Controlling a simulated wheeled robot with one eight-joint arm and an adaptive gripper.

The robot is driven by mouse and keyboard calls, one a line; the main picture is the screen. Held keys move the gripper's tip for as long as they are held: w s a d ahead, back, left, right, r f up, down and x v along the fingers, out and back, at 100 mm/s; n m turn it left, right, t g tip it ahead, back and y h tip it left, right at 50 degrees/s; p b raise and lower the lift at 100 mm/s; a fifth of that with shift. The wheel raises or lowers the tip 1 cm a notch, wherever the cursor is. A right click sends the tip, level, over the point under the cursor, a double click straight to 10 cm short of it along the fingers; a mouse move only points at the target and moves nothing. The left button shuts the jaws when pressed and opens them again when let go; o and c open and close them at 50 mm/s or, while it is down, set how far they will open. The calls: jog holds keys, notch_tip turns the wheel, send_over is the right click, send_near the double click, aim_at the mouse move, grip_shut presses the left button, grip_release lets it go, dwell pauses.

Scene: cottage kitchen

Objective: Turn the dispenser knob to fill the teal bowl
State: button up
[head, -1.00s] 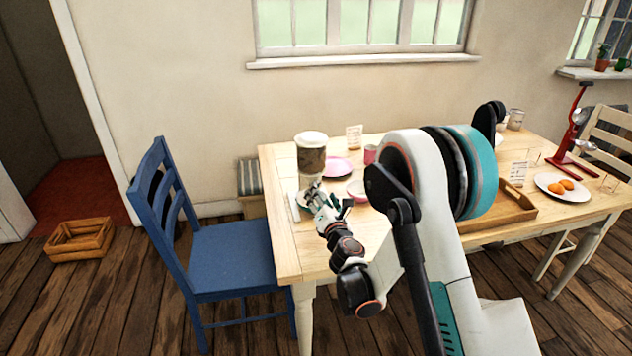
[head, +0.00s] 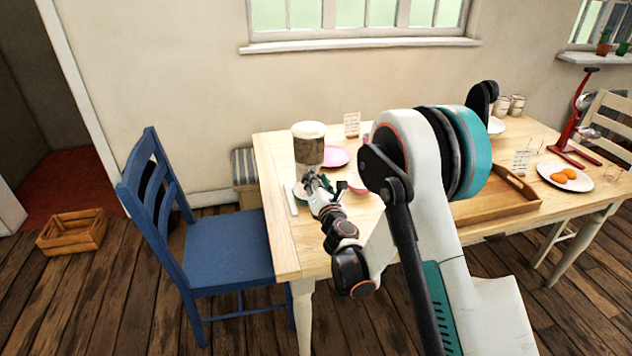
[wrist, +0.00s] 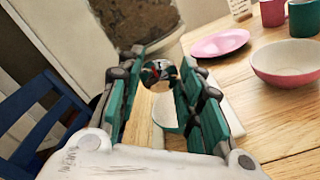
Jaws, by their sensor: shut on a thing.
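The dispenser (head: 309,150) stands at the left end of the table, with a pale lid and brown contents in its clear body. It also fills the upper left of the wrist view (wrist: 138,18). My gripper (head: 312,180) is at its lower front. In the wrist view, my gripper's teal fingers (wrist: 160,76) are shut on the small dark dispenser knob (wrist: 158,70) with a red part. The teal bowl (wrist: 167,112) shows between the fingers, below the knob. Its inside is mostly hidden, so I cannot tell its fill.
A pink plate (wrist: 220,43) and pink bowl (wrist: 288,62) sit right of the dispenser. Pink (wrist: 273,12) and teal (wrist: 303,19) mugs stand behind them. A wooden tray (head: 500,205) and a plate of oranges (head: 553,179) are farther right. A blue chair (head: 225,250) stands left.

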jog(key=shift+m, duration=0.4)
jog(key=m, duration=2.3)
jog(key=shift+f, duration=0.35)
jog(key=o, duration=1.1)
jog(key=shift+c, duration=0.2)
